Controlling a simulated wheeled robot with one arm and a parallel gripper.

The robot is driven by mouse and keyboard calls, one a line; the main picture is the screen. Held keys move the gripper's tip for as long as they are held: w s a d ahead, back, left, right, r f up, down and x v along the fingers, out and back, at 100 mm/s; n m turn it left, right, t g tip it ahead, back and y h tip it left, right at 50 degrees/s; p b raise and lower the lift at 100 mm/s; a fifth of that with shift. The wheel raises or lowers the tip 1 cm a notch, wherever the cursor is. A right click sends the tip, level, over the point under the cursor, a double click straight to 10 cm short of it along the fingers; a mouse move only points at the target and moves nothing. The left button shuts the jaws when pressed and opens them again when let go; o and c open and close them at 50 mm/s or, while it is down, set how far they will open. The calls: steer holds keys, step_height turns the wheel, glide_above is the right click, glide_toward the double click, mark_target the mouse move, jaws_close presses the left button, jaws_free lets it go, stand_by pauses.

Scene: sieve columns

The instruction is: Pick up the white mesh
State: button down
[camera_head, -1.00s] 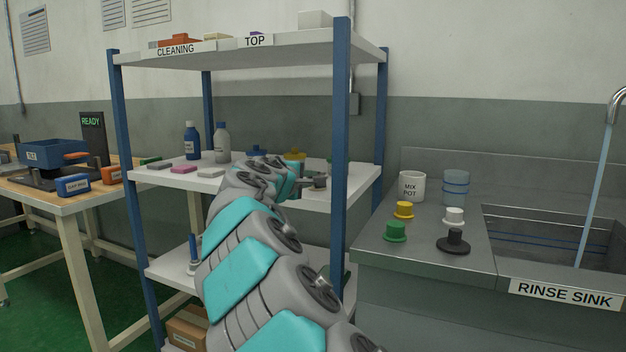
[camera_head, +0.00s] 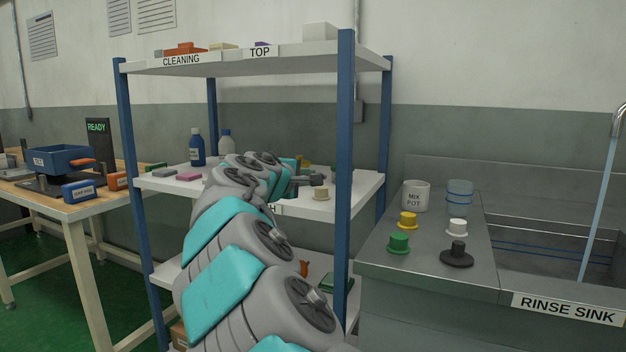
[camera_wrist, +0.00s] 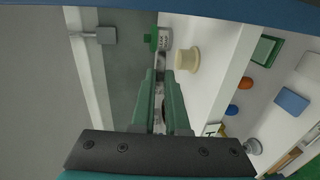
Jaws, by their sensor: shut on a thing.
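My gripper (camera_wrist: 160,75) has green fingers and reaches over the middle shelf. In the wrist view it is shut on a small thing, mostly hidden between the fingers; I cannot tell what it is. A cream stepped round piece (camera_wrist: 187,59) stands on the shelf beside the fingertips, apart from them; it also shows at the shelf's front in the head view (camera_head: 320,194). A white stepped round piece (camera_head: 457,226) stands on the sink counter, far from my gripper. No mesh surface can be made out on either. My arm hides part of the middle shelf.
The shelf rack's blue post (camera_head: 344,180) stands right of my arm. The counter (camera_head: 380,262) holds green (camera_head: 398,242), yellow (camera_head: 407,220) and black pieces (camera_head: 457,254), a mix pot (camera_head: 415,197) and a clear blue-ringed cup (camera_head: 459,197). Bottles (camera_head: 196,147) stand at the shelf's back.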

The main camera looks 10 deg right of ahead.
steer(key=r+v, duration=0.1)
steer(key=v, duration=1)
steer(key=shift+r, duration=0.25)
steer(key=shift+w+d, duration=0.1)
